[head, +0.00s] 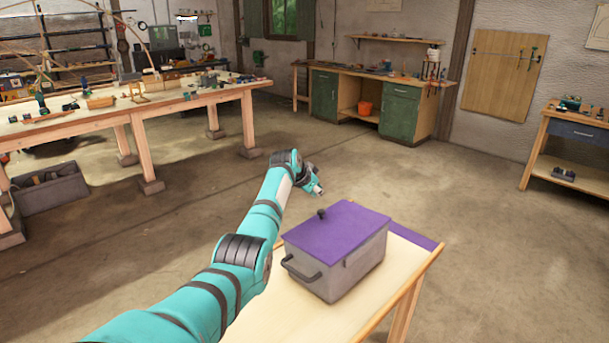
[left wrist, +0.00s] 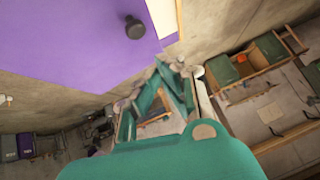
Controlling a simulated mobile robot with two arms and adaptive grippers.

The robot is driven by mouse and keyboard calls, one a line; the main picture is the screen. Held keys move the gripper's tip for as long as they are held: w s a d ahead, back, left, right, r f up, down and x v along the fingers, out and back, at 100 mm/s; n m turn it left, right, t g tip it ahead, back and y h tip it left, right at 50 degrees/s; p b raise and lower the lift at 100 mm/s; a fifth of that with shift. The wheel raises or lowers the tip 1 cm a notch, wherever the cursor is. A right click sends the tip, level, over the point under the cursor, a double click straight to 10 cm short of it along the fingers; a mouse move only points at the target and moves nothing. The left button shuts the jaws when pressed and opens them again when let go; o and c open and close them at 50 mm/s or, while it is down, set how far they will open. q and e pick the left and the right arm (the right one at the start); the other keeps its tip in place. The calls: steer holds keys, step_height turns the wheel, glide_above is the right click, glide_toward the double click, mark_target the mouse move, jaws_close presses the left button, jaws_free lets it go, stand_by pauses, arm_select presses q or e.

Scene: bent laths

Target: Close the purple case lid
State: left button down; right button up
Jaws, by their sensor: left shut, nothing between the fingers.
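The grey case (head: 345,270) stands on the light wooden table, with a dark handle on its near left side. Its purple lid (head: 340,230) lies flat over the top, with a black knob (head: 322,214) near its far left edge. I see no gap under the lid from here. The lid (left wrist: 70,45) and knob (left wrist: 135,27) also show in the left wrist view. My left gripper (head: 316,188) is shut and empty, beyond the far left edge of the case and apart from the lid. My right gripper is not in view.
A flat purple strip (head: 416,237) lies along the far right edge of the table (head: 265,320). A long workbench (head: 180,104) with tools stands at the left, a green-cabinet bench (head: 375,90) at the back. Open floor surrounds the table.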

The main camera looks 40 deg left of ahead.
arm_select(q)
steer(key=b+v, duration=0.1)
steer(key=v, duration=0.6)
steer(key=shift+a+r, duration=0.3)
steer(key=shift+r, duration=0.1)
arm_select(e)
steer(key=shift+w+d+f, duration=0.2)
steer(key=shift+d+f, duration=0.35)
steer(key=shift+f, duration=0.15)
